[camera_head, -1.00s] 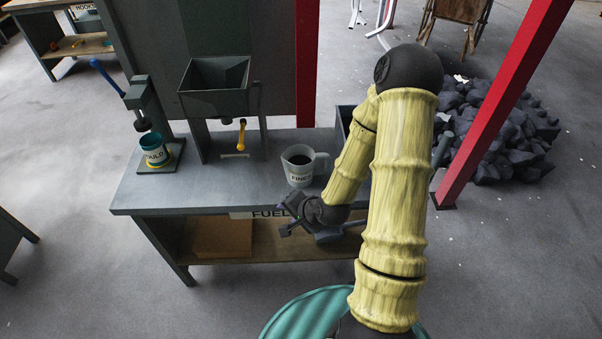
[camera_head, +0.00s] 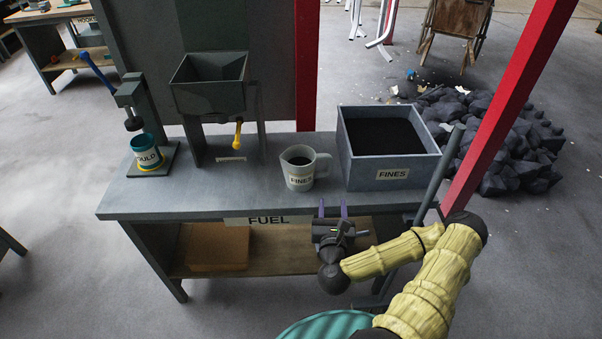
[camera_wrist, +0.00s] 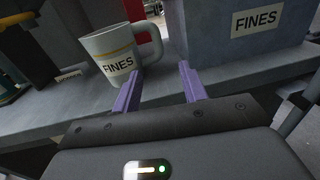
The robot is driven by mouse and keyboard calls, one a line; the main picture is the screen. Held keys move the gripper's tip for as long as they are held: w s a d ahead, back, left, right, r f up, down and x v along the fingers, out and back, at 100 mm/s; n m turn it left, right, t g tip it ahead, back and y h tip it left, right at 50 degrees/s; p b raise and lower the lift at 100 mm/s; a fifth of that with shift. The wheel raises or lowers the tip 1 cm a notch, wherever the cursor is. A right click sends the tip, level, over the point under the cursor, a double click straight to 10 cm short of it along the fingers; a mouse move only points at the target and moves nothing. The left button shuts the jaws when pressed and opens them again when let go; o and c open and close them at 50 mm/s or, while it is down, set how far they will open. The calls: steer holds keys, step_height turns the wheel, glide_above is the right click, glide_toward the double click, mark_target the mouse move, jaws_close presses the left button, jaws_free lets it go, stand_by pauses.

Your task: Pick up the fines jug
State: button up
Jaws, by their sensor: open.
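The fines jug (camera_head: 299,172) is a pale grey cup with a yellow band, a FINES label and a handle on its right side. It stands upright on the bench with dark material inside. In the wrist view the jug (camera_wrist: 112,55) is at the upper left, its handle towards the right, beyond my fingertips. My gripper (camera_head: 332,208) is open and empty at the bench's front edge, in front of the jug and slightly to its right. Its two purple fingers (camera_wrist: 158,85) point towards the bench, apart from the jug.
A grey FINES bin (camera_head: 390,173) stands right of the jug. A hopper (camera_head: 211,85) with a yellow handle and a press with a MOULD cup (camera_head: 147,152) are to the left. The bench top (camera_head: 225,188) is clear in front of them. A red post (camera_head: 510,100) stands at right.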

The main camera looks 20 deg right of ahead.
steer(key=b, duration=0.9)
glide_toward(331, 166)
steer(key=shift+s+a+f, duration=0.15)
steer(key=shift+s, duration=0.3)
steer(key=shift+s+a+f, duration=0.1)
steer(key=shift+s+f, duration=0.1)
steer(key=shift+s, duration=0.25)
steer(key=shift+w, duration=0.1)
steer(key=b+x, duration=0.2)
steer(key=b, duration=0.1)
steer(key=shift+w+d+b, duration=0.1)
steer(key=shift+w+b, duration=0.05)
steer(key=shift+b, duration=0.25)
steer(key=x, duration=0.4)
steer(key=shift+w+d+r, duration=0.1)
steer(key=shift+w+r, duration=0.2)
steer(key=shift+w, duration=0.2)
